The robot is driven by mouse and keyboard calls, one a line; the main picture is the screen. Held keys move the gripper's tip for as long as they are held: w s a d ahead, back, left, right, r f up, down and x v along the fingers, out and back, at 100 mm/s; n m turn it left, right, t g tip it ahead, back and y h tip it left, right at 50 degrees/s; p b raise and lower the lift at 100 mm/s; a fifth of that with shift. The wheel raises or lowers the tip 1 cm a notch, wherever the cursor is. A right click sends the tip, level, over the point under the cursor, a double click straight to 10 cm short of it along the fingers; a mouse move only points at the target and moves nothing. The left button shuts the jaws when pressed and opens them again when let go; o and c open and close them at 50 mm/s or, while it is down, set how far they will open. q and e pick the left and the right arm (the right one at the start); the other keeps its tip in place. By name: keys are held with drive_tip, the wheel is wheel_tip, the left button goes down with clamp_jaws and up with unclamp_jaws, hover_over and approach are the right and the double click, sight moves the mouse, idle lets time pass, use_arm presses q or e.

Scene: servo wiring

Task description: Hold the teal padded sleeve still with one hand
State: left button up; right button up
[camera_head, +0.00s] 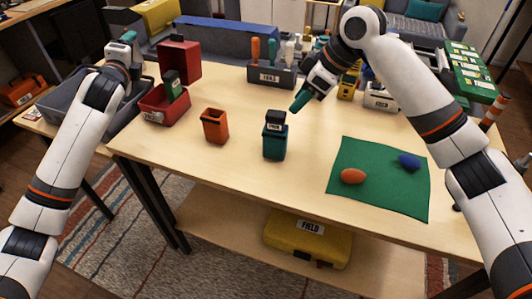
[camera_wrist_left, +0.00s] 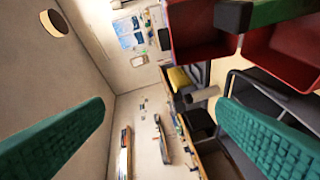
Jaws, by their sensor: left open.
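The teal padded sleeve (camera_head: 274,147) stands upright near the middle of the table, with a dark labelled block (camera_head: 276,118) seated in its top. My right gripper (camera_head: 300,101) is above and to the right of the sleeve, teal fingertips pointing down-left and apart from it. I cannot tell whether its fingers are parted. My left gripper (camera_head: 128,38) is far back left, over the grey bin, away from the sleeve. In the left wrist view its teal fingers (camera_wrist_left: 158,140) are wide apart with nothing between them. The sleeve is not visible there.
An orange sleeve (camera_head: 214,128) stands left of the teal one. A red box (camera_head: 160,110) with an open lid holds a dark green-topped block. A grey bin (camera_head: 60,108) stands left. A green mat (camera_head: 385,190) with orange and blue ovals lies right. Front table is clear.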

use_arm(q)
drive_tip(key=s+d+r+m+t+h, duration=0.1)
drive_tip(key=s+d+r+m+h, duration=0.1)
drive_tip(key=d+m, duration=0.45)
drive_tip(key=s+d+r+m+t+h, duration=0.1)
drive_tip(key=d+r+m+h, duration=0.15)
drive_tip(key=d, duration=0.65)
drive_tip(key=s+d+m+g+h, duration=0.1)
drive_tip(key=s+d+m+h, duration=0.4)
drive_tip(key=s+d+m, duration=0.55)
drive_tip(key=s+d+m+g+h, duration=0.1)
drive_tip(key=s+d+m+h, duration=0.6)
drive_tip(key=d, duration=0.6)
drive_tip(key=n+g+y, duration=0.4)
drive_tip(key=n+y, duration=0.4)
drive_tip(key=y, duration=0.3)
approach(276, 136)
drive_tip(key=w+f, duration=0.2)
drive_tip(key=f, duration=0.1)
drive_tip(key=shift+d+m, duration=0.1)
drive_tip(key=shift+m, duration=0.15)
drive_tip(key=shift+w+f, duration=0.15)
drive_tip(key=shift+f, duration=0.1)
drive_tip(key=shift+w+f, duration=0.2)
drive_tip(key=shift+w, duration=0.1)
drive_tip(key=x, duration=1.1)
drive_tip(key=shift+w+r, duration=0.1)
drive_tip(key=shift+r, duration=0.05)
drive_tip(key=shift+c, duration=0.6)
